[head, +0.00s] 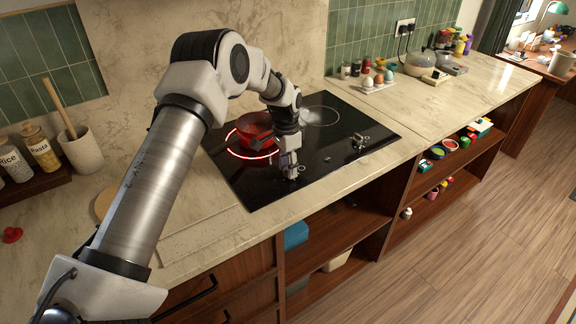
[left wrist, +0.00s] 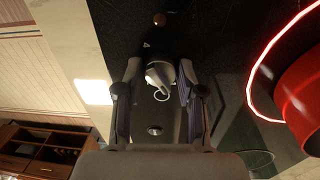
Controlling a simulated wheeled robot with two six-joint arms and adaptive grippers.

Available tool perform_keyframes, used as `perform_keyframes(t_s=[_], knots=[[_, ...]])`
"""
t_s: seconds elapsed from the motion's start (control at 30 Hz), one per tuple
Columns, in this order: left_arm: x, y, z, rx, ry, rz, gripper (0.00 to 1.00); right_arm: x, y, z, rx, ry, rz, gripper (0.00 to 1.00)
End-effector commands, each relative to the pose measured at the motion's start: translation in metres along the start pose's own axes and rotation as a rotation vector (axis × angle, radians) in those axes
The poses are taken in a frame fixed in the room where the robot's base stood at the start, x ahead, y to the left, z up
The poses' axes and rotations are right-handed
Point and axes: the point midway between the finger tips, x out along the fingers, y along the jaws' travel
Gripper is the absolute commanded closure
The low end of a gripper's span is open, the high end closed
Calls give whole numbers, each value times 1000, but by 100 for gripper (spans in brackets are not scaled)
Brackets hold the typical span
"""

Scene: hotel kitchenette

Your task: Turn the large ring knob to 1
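The black glass cooktop (head: 330,149) is set in the marble counter. Its left ring (head: 232,152) glows red under a red pot (head: 256,127); the glow also shows at the right of the left wrist view (left wrist: 252,88). My left gripper (head: 291,174) points down at the cooktop's front edge, in front of the pot. In the left wrist view a silver knob (left wrist: 160,75) sits between my left fingertips. Whether they touch it is unclear, and its marking cannot be read. Another knob (head: 360,141) stands farther right on the cooktop. My right gripper is not in view.
A tray of small jars and egg-like items (head: 372,82) stands behind the cooktop. A utensil crock (head: 82,150) and labelled jars (head: 42,150) are at the left. Open shelves (head: 335,235) lie below the front edge.

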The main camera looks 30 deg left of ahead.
Motion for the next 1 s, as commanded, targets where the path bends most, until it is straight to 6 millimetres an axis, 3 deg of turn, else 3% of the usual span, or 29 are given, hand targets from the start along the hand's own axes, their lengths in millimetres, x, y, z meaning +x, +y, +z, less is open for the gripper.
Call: perform_keyframes(t_s=[0.43,0.57,0.8,1.0], knots=[[-8,0,-1,0,2,-1,39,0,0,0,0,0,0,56],[-32,-1,-1,-1,5,-2,39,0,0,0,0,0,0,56],[-92,-1,-1,0,3,-2,39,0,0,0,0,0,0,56],[-118,-1,-1,0,0,0,39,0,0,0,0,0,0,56]])
